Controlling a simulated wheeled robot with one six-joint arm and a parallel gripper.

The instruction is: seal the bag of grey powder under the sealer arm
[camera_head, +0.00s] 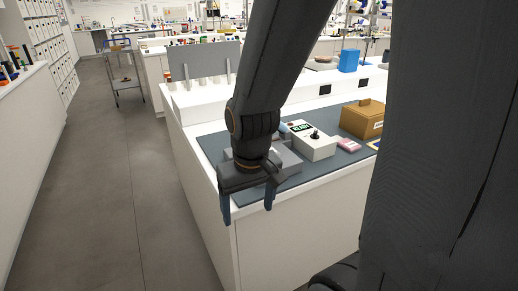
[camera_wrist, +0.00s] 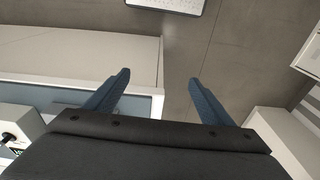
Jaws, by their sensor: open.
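My gripper (camera_head: 248,203) is open and empty at the front left corner of the bench, fingers pointing down. In the wrist view its two blue fingers (camera_wrist: 160,79) are spread apart, with floor and the bench edge beyond them. A white box with a READY display and black knob (camera_head: 315,146) stands on the blue-grey mat (camera_head: 213,144). A grey metal piece (camera_head: 288,158), perhaps part of the sealer, lies beside that box, partly hidden behind my gripper. I cannot make out the sealer arm or the bag of grey powder.
A brown box (camera_head: 362,121) and a small pink item (camera_head: 349,145) sit to the right on the mat. A grey upright panel (camera_head: 203,60) stands at the bench's back left. Open floor (camera_head: 105,170) lies left of the bench, with a cart (camera_head: 126,78) farther back.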

